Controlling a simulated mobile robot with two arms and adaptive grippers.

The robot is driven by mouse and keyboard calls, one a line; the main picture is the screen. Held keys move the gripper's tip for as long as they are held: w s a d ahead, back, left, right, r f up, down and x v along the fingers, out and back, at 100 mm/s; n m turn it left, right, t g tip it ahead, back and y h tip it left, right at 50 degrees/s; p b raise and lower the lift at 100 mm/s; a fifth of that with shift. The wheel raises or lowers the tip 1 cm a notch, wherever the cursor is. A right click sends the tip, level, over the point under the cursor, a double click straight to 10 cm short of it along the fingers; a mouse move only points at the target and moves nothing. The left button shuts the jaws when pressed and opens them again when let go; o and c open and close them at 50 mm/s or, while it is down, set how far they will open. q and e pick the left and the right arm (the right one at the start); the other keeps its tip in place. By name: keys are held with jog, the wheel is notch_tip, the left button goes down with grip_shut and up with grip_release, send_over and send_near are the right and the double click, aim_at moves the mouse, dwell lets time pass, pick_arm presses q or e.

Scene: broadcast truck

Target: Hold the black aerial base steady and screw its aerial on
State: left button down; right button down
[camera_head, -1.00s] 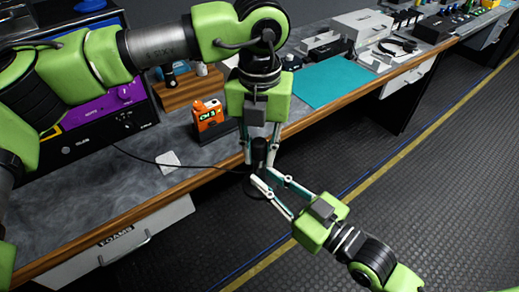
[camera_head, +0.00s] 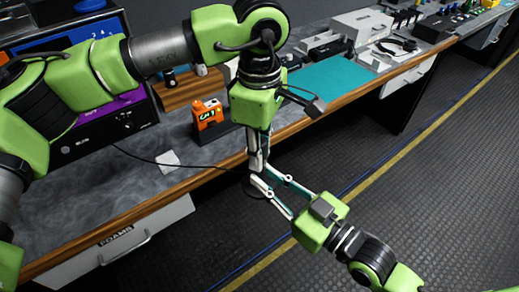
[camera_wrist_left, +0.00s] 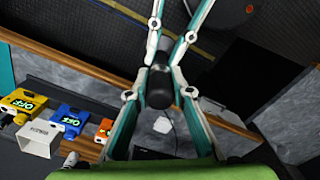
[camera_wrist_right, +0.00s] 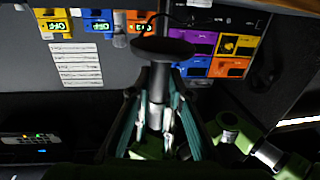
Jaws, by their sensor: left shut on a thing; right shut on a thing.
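My right gripper (camera_head: 256,180) reaches in from the lower right and is shut on the base's stem. My left gripper (camera_head: 257,168) points down from above and is shut on the black aerial. The aerial's dark cylinder shows between the fingers in the left wrist view (camera_wrist_left: 159,88). The two grippers are close together, one above the other. The joint between aerial and base is mostly hidden by the fingers.
A thin black cable (camera_head: 165,162) runs across the bench (camera_head: 90,200). The floor (camera_head: 420,200) at right is clear.

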pick_arm(q)
jog(key=m, duration=0.5)
jog(key=shift+w, duration=0.1)
jog(key=m, duration=0.4)
jog(key=shift+m, duration=0.4)
jog(key=c, duration=1.8)
grip_release()
jog(key=shift+r, duration=2.3)
jog(key=shift+n, duration=0.3)
jog(key=shift+c, duration=0.4)
